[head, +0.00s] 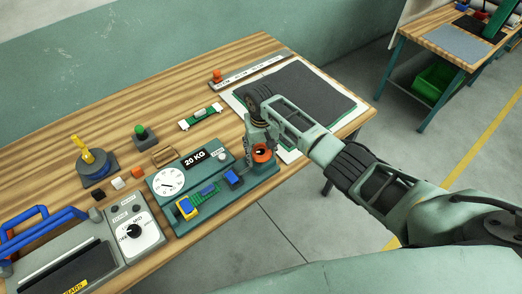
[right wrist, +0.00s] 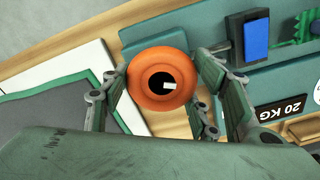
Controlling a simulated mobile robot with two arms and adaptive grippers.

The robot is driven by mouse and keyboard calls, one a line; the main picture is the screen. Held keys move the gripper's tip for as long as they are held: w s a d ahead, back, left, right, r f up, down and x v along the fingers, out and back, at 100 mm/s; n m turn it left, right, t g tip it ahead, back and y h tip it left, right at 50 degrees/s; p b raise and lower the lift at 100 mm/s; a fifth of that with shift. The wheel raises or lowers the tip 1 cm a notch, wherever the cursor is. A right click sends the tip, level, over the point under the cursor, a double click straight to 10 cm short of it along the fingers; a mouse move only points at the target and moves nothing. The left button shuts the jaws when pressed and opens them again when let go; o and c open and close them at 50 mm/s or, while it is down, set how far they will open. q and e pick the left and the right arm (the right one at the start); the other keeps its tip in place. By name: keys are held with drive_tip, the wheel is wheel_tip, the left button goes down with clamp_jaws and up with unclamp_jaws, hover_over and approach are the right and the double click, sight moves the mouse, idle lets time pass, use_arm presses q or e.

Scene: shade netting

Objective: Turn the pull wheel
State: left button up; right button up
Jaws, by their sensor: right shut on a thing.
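The orange pull wheel (head: 263,155) is at the right end of a green machine (head: 212,172) with a dial and a "20 KG" plate. In the right wrist view the round wheel (right wrist: 147,80) has a dark centre with a small white mark. My right gripper (head: 260,147) reaches down over it, and its two fingers (right wrist: 161,85) are shut on the wheel from both sides. The gripper's links hide part of the wheel in the head view. My left gripper is not in view.
A blue block (head: 233,179) stands close beside the wheel on the machine. A dark mat (head: 306,90) on a white sheet lies behind my right arm. A control box with a knob (head: 135,230) is at the front left. The wooden table's edge is close to the wheel.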

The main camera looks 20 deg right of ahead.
sight(262, 151)
drive_tip(key=shift+w+d+m, duration=0.1)
drive_tip(key=shift+d+m, duration=0.05)
drive_tip(key=shift+m, duration=0.15)
drive_tip(key=o, duration=1.1)
wheel_tip(262, 151, up, 12)
idle(1.4)
